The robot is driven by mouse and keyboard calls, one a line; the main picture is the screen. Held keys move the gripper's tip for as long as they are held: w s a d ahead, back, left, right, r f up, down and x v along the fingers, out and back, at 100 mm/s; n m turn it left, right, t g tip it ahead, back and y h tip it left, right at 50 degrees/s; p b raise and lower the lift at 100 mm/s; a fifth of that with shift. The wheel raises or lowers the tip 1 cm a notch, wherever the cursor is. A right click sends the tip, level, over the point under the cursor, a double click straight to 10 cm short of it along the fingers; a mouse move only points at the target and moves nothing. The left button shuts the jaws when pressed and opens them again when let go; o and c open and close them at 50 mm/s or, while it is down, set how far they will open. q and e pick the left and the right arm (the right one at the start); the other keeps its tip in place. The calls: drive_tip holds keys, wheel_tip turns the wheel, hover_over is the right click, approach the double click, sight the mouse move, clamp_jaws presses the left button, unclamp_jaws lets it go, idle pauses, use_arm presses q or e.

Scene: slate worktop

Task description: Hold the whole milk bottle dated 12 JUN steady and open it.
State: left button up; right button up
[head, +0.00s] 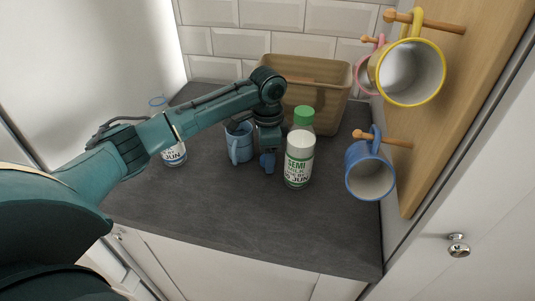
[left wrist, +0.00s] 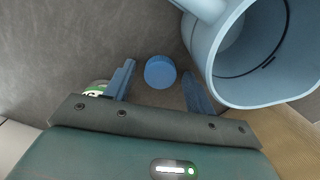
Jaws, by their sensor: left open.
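A bottle with a blue-and-white label (head: 174,156) stands at the left of the worktop. "JUN" is readable; my arm hides its middle, and I cannot read the day. Its pale bluish top shows above the arm, with no solid coloured cap evident. My left gripper (head: 267,163) is low over the worktop, between the blue mug and the semi bottle, away from that bottle. In the left wrist view, the open left gripper (left wrist: 160,88) has a round blue cap (left wrist: 160,72) between its fingers, with gaps on both sides. My right gripper is not in view.
A green-capped semi bottle (head: 299,171) stands just right of the gripper. A blue mug (head: 238,143) is close on its left. A tan bin (head: 331,78) stands behind. Mugs hang on pegs from the right-hand board (head: 440,120). The front worktop (head: 230,215) is clear.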

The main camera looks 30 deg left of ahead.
use_arm(q)
wheel_tip(320, 180, up, 12)
idle(0.4)
drive_tip(key=shift+s, duration=0.1)
